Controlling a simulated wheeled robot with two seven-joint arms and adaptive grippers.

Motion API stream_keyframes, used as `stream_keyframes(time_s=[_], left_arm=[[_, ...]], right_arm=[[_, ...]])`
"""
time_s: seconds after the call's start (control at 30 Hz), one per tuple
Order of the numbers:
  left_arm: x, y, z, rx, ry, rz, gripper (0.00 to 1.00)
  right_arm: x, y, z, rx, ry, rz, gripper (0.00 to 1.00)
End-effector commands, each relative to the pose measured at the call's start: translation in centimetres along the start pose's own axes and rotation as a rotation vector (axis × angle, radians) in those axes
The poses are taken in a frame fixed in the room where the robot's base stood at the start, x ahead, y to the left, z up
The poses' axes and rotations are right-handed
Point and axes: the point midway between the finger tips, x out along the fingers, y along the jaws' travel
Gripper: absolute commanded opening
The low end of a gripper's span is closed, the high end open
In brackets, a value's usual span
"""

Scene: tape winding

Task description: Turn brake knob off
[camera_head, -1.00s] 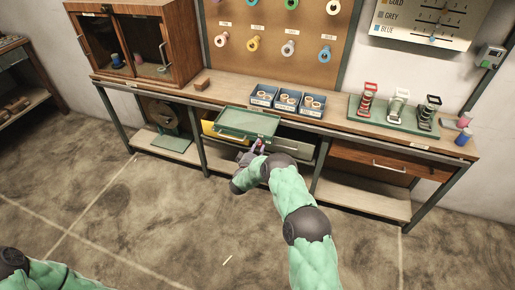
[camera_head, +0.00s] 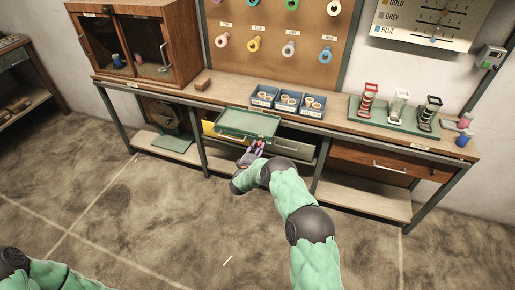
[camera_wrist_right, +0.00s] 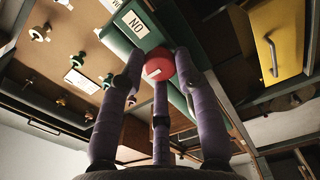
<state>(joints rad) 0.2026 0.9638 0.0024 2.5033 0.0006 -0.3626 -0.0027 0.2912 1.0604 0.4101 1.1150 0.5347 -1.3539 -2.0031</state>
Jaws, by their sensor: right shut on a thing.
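In the head view my right gripper (camera_head: 255,150) is just in front of the green unit (camera_head: 248,123) at the bench front, and the knob is hidden there. My left gripper is out of view; only part of my left arm shows at the bottom left.
The wooden workbench (camera_head: 340,126) holds blue bins (camera_head: 288,101) and a green stand (camera_head: 390,118) with several spools. A yellow drawer front (camera_wrist_right: 277,41) with a grey handle is close by the gripper. A wood cabinet (camera_head: 140,44) stands at the left.

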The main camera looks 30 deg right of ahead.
Motion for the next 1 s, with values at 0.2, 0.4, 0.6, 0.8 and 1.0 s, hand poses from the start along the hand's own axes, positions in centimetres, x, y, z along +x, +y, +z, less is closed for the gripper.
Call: stream_keyframes(time_s=[0.2, 0.4, 0.6, 0.8, 1.0], left_arm=[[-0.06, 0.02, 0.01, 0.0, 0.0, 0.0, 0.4], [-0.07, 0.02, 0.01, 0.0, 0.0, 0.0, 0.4], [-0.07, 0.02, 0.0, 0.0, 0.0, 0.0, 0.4], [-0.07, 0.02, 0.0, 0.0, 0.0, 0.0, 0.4], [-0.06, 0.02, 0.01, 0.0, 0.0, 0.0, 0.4]], right_arm=[[0.3, 0.48, 0.01, -0.068, -0.003, 0.009, 0.0], [0.29, 0.44, 0.02, -0.093, -0.003, 0.009, 0.0], [0.27, 0.4, 0.03, -0.096, -0.003, 0.008, 0.0], [0.25, 0.37, 0.03, -0.096, -0.003, 0.007, 0.41], [0.14, 0.18, 0.03, -0.097, -0.002, 0.004, 0.56]])
